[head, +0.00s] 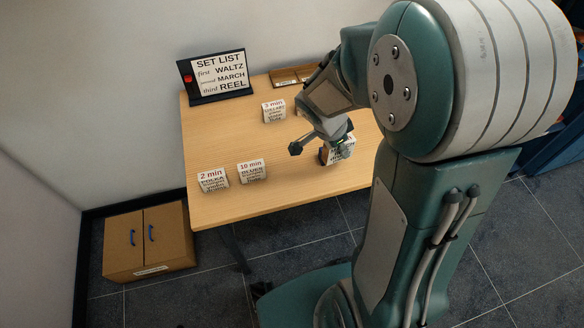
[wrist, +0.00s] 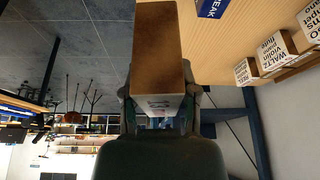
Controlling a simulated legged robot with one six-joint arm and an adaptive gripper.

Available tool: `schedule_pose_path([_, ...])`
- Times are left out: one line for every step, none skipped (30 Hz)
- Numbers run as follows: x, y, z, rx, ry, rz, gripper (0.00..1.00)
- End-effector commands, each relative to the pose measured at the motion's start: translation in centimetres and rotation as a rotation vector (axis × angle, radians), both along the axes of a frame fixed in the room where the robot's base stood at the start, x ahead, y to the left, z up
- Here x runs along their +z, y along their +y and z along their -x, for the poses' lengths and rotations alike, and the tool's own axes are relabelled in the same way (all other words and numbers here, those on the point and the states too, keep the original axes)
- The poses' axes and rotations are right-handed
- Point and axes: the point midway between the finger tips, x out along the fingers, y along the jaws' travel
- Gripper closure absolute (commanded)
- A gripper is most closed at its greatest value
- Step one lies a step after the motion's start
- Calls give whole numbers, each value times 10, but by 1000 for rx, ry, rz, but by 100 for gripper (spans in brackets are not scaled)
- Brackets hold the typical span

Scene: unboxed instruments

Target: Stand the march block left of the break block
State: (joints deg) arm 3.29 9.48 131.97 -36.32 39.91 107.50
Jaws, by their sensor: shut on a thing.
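My gripper (wrist: 160,100) is shut on a brown-sided block (wrist: 158,45) in the wrist view. One finger is on each side of it. A white face with dark print shows at its near end, but I cannot read the name. The break block (wrist: 211,8), with a blue face and white letters, is cut off at the top edge, right of the held block. In the head view my gripper (head: 322,142) is over the right part of the table. A white-labelled, brown-sided block (head: 337,152) is at its fingers; I cannot read its label.
The table (head: 285,190) carries a polka block (head: 213,180), a blues block (head: 252,171) and another block (head: 273,111). A set list sign (head: 219,76) and a low tray (head: 288,77) stand at the back. The wrist view shows a waltz block (wrist: 273,52) among others.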

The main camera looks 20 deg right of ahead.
Motion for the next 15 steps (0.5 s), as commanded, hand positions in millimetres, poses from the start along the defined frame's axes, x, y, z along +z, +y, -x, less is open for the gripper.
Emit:
schedule_pose_path([3, -5, 8, -61, -1, 0, 100])
schedule_pose_path([4, -7, 11, -91, -1, -1, 100])
schedule_pose_path([4, -9, 14, -118, 0, -1, 100])
schedule_pose_path([4, -8, 14, -129, 0, -2, 100])
schedule_pose_path([2, -6, 13, -136, 1, -2, 100])
schedule_pose_path([0, -2, 9, -137, 1, -2, 100])
schedule_pose_path([-3, 2, 5, -136, 1, -3, 100])
schedule_pose_path([-6, 6, 1, -133, 3, -2, 100])
schedule_pose_path([-10, 12, -5, -133, 2, -3, 100])
schedule_pose_path([-13, 17, -9, -132, 3, -4, 100])
schedule_pose_path([-15, 22, -13, -132, 3, -4, 100])
schedule_pose_path([-19, 29, -19, -132, 2, -3, 100])
schedule_pose_path([-22, 33, -24, -132, 3, -3, 100])
schedule_pose_path([-25, 38, -28, -132, 3, -3, 100])
schedule_pose_path([-29, 45, -33, -132, 2, -2, 100])
